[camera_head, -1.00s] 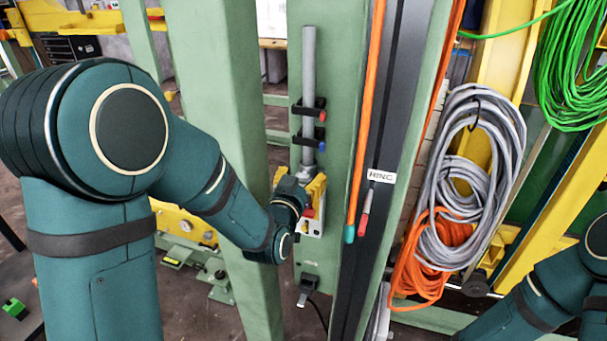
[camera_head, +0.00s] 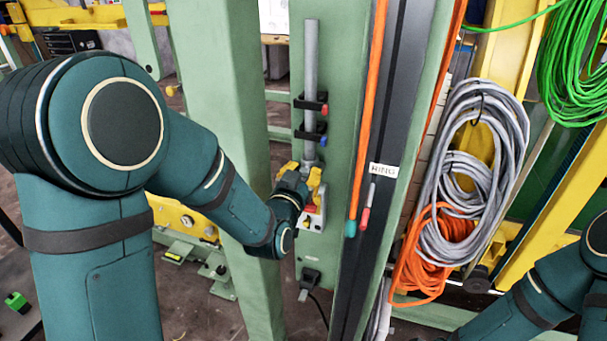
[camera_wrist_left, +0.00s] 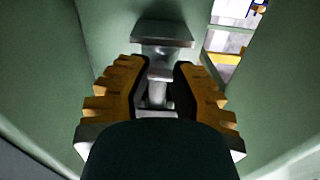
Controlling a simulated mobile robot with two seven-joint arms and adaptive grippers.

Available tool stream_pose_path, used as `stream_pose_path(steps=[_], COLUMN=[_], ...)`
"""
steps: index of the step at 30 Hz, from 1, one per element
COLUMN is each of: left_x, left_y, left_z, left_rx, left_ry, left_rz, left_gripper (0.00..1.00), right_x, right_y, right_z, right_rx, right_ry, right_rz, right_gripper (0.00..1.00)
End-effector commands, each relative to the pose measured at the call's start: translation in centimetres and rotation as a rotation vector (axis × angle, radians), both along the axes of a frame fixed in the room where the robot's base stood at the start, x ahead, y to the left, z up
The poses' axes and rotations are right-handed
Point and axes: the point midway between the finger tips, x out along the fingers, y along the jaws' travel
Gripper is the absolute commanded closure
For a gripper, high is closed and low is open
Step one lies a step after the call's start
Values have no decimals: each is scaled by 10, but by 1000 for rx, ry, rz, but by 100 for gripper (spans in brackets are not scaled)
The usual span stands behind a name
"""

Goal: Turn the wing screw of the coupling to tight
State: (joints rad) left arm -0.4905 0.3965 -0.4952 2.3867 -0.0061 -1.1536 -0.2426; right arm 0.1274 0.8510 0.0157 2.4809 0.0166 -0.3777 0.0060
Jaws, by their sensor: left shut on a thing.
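My left gripper (camera_head: 303,174) has yellow fingers and is at the lower end of a vertical grey pipe (camera_head: 311,60) on the green panel. In the left wrist view its two fingers (camera_wrist_left: 158,95) stand on either side of a grey metal part (camera_wrist_left: 157,92), which I take to be the wing screw of the coupling. The gripper is shut on it; the contact is dark and partly hidden by my own gripper body. How far the screw is turned cannot be told. My right arm shows at the lower right; its gripper is out of view.
Clamps with a red knob (camera_head: 325,108) and a blue knob (camera_head: 323,140) hold the pipe above my gripper. A green post (camera_head: 215,90) stands close to my left arm.

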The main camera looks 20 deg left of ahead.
Motion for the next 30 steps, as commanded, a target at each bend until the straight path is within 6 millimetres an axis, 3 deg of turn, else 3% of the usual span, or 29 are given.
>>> stream_pose_path(steps=[15, 30], left_x=[2, 2], left_y=[-1, -2], left_z=[5, 6], left_rx=[434, 910], left_ry=[-32, -49], left_rz=[3, 4], left_gripper=[100, 100], right_x=[-7, -9], right_y=[1, 2], right_z=[-21, -27], right_rx=[4, 4], right_ry=[16, 21], right_rz=[12, 15], right_gripper=[52, 52])
